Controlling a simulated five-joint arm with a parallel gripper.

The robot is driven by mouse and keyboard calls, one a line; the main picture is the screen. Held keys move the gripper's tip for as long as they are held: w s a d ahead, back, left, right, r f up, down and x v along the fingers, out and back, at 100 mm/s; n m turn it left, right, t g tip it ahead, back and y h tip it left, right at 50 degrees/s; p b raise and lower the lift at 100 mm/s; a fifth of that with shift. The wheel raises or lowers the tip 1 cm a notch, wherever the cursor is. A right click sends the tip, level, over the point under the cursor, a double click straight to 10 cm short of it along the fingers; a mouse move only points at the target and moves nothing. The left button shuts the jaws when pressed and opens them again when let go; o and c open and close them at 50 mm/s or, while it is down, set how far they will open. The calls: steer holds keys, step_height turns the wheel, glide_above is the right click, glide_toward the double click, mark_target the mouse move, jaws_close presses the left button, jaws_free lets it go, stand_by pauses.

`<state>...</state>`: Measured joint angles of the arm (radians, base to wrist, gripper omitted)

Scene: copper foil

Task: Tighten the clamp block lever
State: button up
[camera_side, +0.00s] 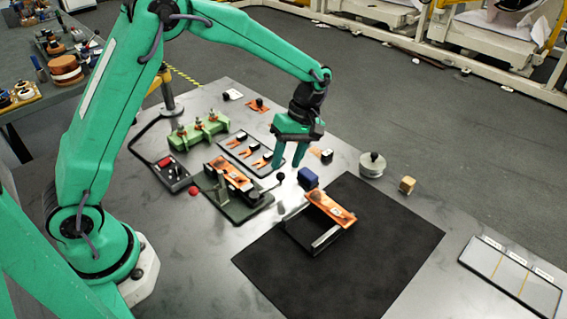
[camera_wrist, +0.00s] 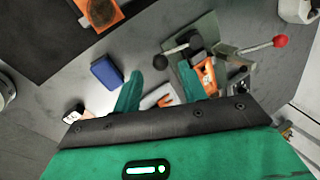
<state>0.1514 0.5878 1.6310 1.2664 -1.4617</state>
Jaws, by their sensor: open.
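The clamp block (camera_side: 230,182) stands on a dark green base left of my gripper in the side view, with an orange copper strip across it. A lever with a black ball knob (camera_side: 280,177) sticks out on its right, and a red knob (camera_side: 193,191) lies on its left. In the wrist view the red knob (camera_wrist: 281,41) is on a metal rod at upper right, and a black knob (camera_wrist: 160,62) is near the fingertips. I cannot tell which is the clamp lever. My gripper (camera_side: 287,163) is open and empty above the bench, pointing down; its fingers also show in the wrist view (camera_wrist: 160,70).
A blue block (camera_side: 308,178) and a stand with an orange strip (camera_side: 330,208) are close by on the right. A black mat (camera_side: 350,255) lies in front. A rack of orange pieces (camera_side: 248,152), green peg fixture (camera_side: 198,132) and grey weight (camera_side: 372,163) stand further back.

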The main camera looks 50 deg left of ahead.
mark_target(282, 173)
steer(key=shift+x, duration=1.65)
steer(key=shift+c, duration=0.2)
jaws_close()
